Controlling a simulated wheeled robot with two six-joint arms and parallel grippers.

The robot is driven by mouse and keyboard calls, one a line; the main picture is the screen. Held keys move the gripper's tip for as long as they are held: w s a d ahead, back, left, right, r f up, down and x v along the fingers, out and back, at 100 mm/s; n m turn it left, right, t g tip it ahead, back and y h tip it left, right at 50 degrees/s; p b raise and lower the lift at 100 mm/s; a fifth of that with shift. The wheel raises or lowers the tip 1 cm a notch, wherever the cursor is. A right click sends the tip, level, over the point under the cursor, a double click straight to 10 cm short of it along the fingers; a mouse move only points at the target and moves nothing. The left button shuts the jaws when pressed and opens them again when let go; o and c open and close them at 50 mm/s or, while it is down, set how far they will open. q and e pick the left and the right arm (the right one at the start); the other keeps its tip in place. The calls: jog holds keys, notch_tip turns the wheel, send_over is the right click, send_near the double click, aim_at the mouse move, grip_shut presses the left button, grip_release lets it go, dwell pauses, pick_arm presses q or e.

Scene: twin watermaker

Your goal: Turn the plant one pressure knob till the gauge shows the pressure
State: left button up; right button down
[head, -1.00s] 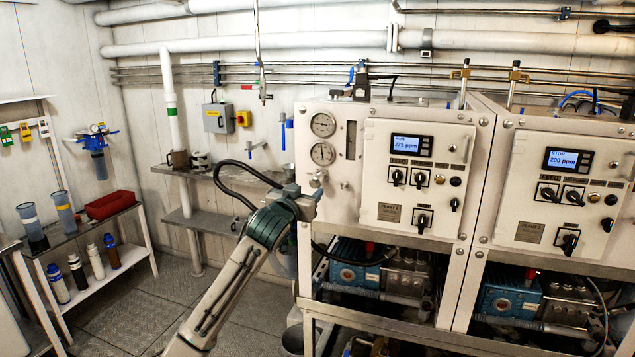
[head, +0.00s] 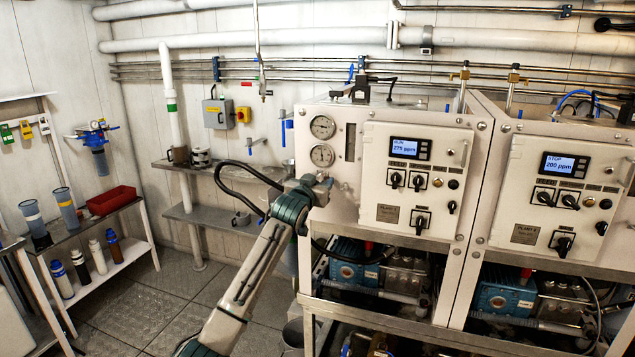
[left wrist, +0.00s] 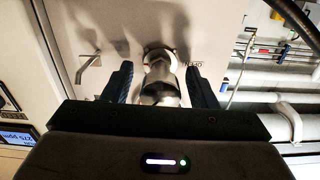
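The plant one panel (head: 415,180) is the left of two white panels. Two round gauges, an upper (head: 322,127) and a lower (head: 322,155), sit at its left; their needles are too small to read. The metal pressure knob (left wrist: 160,85) is below them, mostly hidden by my gripper in the head view. My left gripper (head: 322,184) is at the knob. In the left wrist view its two dark fingers (left wrist: 160,84) stand apart on either side of the knob, with a small gap on each side. My right gripper is not in view.
The plant one display (head: 405,147) reads 275 ppm, and the plant two display (head: 565,165) reads 200 ppm. A shelf with bottles (head: 100,265) stands at the left.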

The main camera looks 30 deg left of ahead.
pick_arm(q)
jog(key=c, duration=0.9)
jog(key=shift+r+m+p, duration=0.1)
jog(key=shift+m+p, duration=0.25)
jog(key=shift+m, duration=0.15)
jog(key=o, duration=1)
